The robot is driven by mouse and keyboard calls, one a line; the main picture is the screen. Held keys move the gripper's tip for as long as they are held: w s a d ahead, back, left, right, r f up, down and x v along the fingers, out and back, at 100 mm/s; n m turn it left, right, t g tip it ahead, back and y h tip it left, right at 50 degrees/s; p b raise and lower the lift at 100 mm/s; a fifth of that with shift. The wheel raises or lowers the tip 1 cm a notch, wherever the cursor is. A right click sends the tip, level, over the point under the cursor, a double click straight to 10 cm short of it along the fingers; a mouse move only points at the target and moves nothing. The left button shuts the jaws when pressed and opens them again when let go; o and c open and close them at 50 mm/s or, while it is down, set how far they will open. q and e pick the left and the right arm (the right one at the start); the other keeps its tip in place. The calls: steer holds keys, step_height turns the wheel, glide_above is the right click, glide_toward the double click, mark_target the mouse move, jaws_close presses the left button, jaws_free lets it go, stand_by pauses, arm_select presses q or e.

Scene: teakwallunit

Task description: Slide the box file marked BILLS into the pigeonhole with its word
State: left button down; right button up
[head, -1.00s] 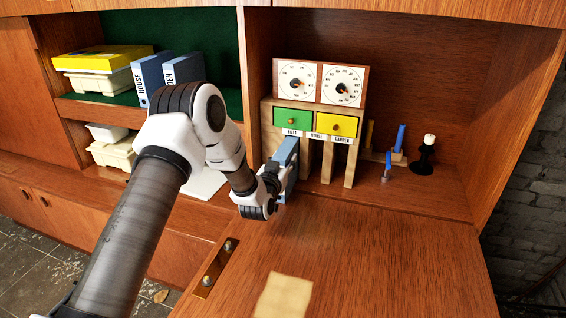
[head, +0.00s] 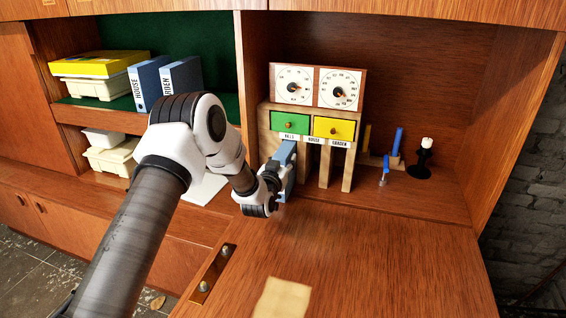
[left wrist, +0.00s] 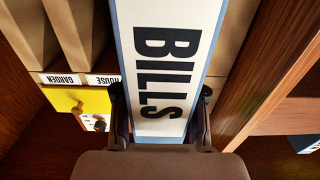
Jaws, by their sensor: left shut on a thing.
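The blue box file with a white spine marked BILLS (left wrist: 165,60) fills the middle of the left wrist view. My left gripper (left wrist: 160,112) is shut on it, one finger on each side of the spine. In the head view the file (head: 285,160) stands upright in front of the leftmost pigeonhole, under the BILLS label (head: 289,135). How deep it is in the opening is hidden by my gripper and arm. The pigeonhole unit (head: 325,165) is pale wood, with HOUSE and GARDEN labels over its other openings. My right gripper is not in view.
A green drawer (head: 289,122) and a yellow drawer (head: 334,129) sit above the pigeonholes, with two dials on top. A black candlestick (head: 421,160) and blue candles stand at right. Two blue files (head: 181,78) stand on the left shelf. The lowered flap (head: 380,255) is mostly clear.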

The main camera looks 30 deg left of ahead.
arm_select(q)
steer(key=shift+b+x, duration=0.65)
steer(key=shift+x, duration=1.05)
steer(key=c, duration=0.6)
jaws_free()
steer(key=v, duration=1.2)
